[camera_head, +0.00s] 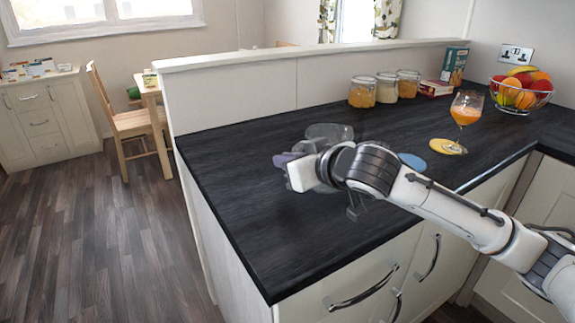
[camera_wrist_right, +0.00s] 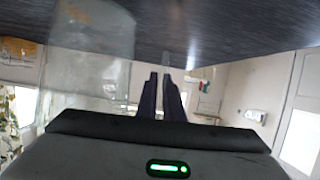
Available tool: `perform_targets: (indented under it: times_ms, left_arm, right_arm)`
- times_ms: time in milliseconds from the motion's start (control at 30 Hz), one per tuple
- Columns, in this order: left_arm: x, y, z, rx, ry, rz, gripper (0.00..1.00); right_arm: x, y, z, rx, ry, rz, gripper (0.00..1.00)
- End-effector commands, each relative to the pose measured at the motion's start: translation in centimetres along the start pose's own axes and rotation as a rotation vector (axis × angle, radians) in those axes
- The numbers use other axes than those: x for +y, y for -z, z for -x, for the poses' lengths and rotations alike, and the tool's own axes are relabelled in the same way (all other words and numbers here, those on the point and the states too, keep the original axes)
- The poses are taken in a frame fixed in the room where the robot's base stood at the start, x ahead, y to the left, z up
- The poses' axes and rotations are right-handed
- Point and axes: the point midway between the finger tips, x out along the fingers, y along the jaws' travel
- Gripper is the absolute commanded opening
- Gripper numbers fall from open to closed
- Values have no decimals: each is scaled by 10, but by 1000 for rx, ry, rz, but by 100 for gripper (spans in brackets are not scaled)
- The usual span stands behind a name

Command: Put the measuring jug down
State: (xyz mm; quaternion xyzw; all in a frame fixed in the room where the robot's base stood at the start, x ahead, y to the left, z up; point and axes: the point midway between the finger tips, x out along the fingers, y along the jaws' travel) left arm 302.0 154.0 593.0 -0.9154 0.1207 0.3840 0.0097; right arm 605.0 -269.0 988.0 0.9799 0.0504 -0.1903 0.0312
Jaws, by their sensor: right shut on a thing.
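The measuring jug (camera_head: 331,131) is clear and see-through, and in the head view it shows just behind my right gripper, above the dark worktop. My right gripper (camera_head: 285,159) is over the left part of the worktop and hides part of the jug. In the right wrist view the clear jug (camera_wrist_right: 92,70) fills the left side, beside the dark fingers of my right gripper (camera_wrist_right: 164,82). The fingers are close together and shut on part of the jug. I cannot tell whether its base touches the worktop. My left gripper is not in view.
The dark worktop (camera_head: 240,215) is clear at its front left. A yellow coaster (camera_head: 441,147) and a blue coaster (camera_head: 412,161) lie to the right. A glass of orange drink (camera_head: 466,108), several jars (camera_head: 387,88) and a fruit bowl (camera_head: 520,100) stand further back.

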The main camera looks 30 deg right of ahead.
Motion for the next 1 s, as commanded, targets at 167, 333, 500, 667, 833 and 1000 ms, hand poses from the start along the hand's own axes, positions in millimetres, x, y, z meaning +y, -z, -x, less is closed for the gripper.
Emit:
perform_targets:
  times_ms: [167,333,500,667,833,1000]
  left_arm:
    - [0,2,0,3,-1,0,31]
    - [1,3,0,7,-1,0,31]
    - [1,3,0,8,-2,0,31]
    - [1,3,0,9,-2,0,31]
    - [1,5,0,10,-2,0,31]
    - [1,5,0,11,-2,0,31]
  right_arm:
    - [0,-4,-2,4,-1,2,0]
    - [0,-6,-2,3,0,1,0]
    - [0,-7,-3,2,0,0,26]
    - [0,-7,-3,2,0,1,26]
    - [0,-4,-2,3,0,1,26]
    - [0,-5,19,2,0,2,26]
